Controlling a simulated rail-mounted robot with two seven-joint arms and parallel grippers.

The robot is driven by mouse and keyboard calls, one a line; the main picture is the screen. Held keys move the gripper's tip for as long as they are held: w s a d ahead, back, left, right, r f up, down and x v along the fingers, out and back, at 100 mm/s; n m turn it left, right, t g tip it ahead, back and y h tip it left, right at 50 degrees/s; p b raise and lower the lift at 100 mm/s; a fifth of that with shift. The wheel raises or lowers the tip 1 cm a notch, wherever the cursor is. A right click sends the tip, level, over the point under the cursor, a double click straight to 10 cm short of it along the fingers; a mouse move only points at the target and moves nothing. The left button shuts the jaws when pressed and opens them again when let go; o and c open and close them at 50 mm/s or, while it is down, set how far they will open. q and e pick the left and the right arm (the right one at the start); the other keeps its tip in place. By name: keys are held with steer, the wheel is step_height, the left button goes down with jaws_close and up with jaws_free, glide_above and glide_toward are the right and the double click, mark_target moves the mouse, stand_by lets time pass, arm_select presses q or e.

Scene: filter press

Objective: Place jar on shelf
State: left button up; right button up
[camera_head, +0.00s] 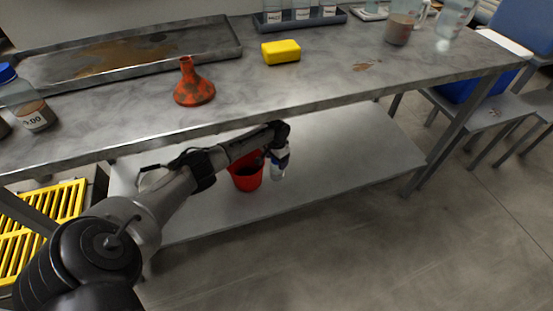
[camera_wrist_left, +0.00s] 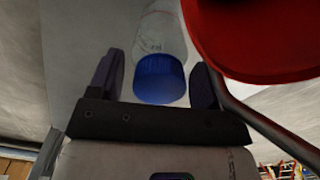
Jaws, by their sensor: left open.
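A clear jar with a blue lid (camera_wrist_left: 159,80) lies between the two fingers of my left gripper (camera_wrist_left: 158,72) in the wrist view, lid toward the palm. The gripper is open, with a visible gap on both sides of the lid. In the head view the jar (camera_head: 278,171) is on the lower shelf (camera_head: 340,160), under the tabletop, beside a red bucket (camera_head: 246,178). My left arm reaches under the table edge to it, and the gripper partly hides its top. My right gripper is not in view.
The red bucket also fills the upper right of the wrist view (camera_wrist_left: 260,40), close to the gripper. The steel tabletop (camera_head: 300,85) above holds a red flask (camera_head: 193,86), a yellow sponge (camera_head: 281,52) and a blue-lidded jar (camera_head: 36,115). The lower shelf's right part is clear.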

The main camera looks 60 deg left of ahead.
arm_select(q)
steer(key=shift+r, duration=0.15)
steer(key=shift+r+p, duration=0.3)
steer(key=shift+r, duration=0.05)
step_height(320, 180, up, 5)
steer(key=p, duration=0.3)
steer(key=shift+f, duration=0.1)
